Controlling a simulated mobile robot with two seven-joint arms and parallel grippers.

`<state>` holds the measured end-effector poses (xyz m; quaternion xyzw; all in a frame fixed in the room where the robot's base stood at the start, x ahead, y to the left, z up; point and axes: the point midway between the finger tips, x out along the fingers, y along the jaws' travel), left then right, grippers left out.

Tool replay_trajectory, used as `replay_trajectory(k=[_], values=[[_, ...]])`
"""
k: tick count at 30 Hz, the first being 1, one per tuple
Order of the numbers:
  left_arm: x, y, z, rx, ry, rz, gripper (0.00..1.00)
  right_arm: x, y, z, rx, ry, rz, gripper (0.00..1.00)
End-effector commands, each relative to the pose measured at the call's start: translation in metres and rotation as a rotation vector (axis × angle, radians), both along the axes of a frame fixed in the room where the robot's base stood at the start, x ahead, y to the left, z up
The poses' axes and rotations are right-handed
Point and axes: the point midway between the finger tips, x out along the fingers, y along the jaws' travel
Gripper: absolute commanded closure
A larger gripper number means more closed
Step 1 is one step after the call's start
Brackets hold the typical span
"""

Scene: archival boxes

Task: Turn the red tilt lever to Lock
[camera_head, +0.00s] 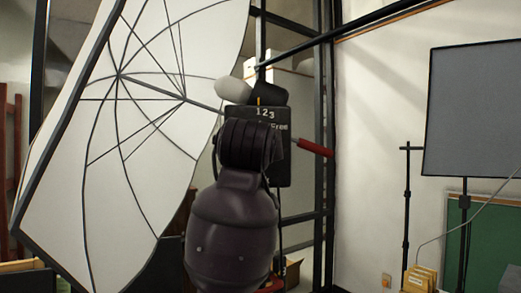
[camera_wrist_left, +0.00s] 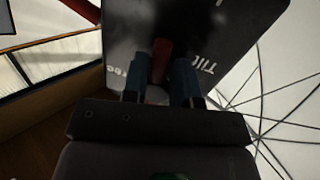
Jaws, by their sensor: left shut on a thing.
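A dark control box (camera_head: 262,125) hangs in mid-view in the head view, with "1 2 3" and "Free" in white on its face. In the left wrist view its dark face (camera_wrist_left: 215,30) carries the word "Tilt" and part of another label. My left gripper (camera_wrist_left: 162,75) is shut on the red tilt lever (camera_wrist_left: 161,55), which shows between its two fingers. In the head view my arm hides the fingers and this lever part. A red handle (camera_head: 317,147) sticks out right of the box. I cannot tell if it is the same lever. My right gripper is not in view.
A large white ribbed umbrella reflector (camera_head: 140,130) stands close on the left. Dark metal posts (camera_head: 325,180) rise behind the box. A grey panel (camera_head: 473,110) on a stand and a small file box (camera_head: 420,279) are at the right.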

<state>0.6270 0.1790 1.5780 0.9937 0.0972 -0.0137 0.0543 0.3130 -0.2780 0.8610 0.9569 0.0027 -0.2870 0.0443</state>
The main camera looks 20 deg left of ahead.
Motion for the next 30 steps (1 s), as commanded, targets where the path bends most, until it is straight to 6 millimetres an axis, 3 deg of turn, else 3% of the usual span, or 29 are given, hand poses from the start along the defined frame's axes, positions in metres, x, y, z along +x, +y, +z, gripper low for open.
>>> replay_trajectory(k=[6, 15, 16, 18, 30], values=[[-0.0009, 0.001, 0.0003, 0.107, 0.043, -0.004, 0.97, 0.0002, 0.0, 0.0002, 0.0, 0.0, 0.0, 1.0], [-0.0009, 0.0006, -0.0001, 0.115, 0.047, -0.004, 0.97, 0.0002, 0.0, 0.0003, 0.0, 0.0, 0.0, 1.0], [-0.0009, 0.0006, -0.0002, 0.115, 0.047, -0.005, 0.72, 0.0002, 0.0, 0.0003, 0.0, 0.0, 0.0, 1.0], [-0.001, 0.0007, -0.0001, 0.114, 0.047, -0.004, 0.61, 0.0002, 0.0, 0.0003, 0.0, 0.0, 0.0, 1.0], [-0.0071, 0.0003, 0.0004, 0.113, 0.045, -0.002, 0.59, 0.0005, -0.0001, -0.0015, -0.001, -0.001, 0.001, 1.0]])
